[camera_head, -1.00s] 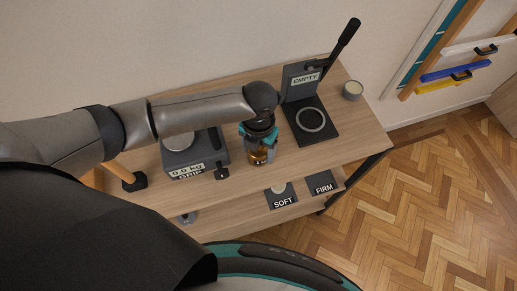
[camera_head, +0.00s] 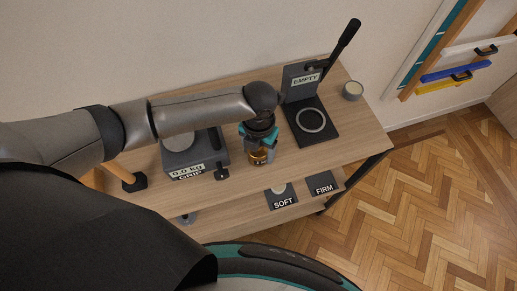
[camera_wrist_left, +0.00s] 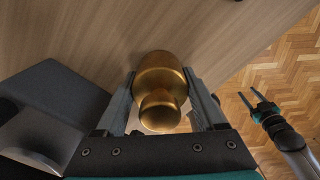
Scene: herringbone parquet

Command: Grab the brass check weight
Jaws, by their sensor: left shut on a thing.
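The brass check weight (camera_wrist_left: 160,82) is a shiny gold, rounded body with a narrower knob towards the wrist camera. My left gripper (camera_wrist_left: 160,100) is shut on it, with one finger on each side. In the head view the weight (camera_head: 259,157) shows low between the fingers of the left gripper (camera_head: 260,148), over the table front, right of the scale. I cannot tell whether its base touches the table. My right gripper (camera_wrist_left: 256,102) shows at the right of the left wrist view, over the floor, its fingers apart and empty.
The grey GRIP scale (camera_head: 205,160) stands close left of the weight. A black lever press marked EMPTY (camera_head: 318,120) stands to the right, with a small round tin (camera_head: 353,90) beyond. SOFT (camera_head: 283,200) and FIRM (camera_head: 322,183) plates lie on the lower shelf.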

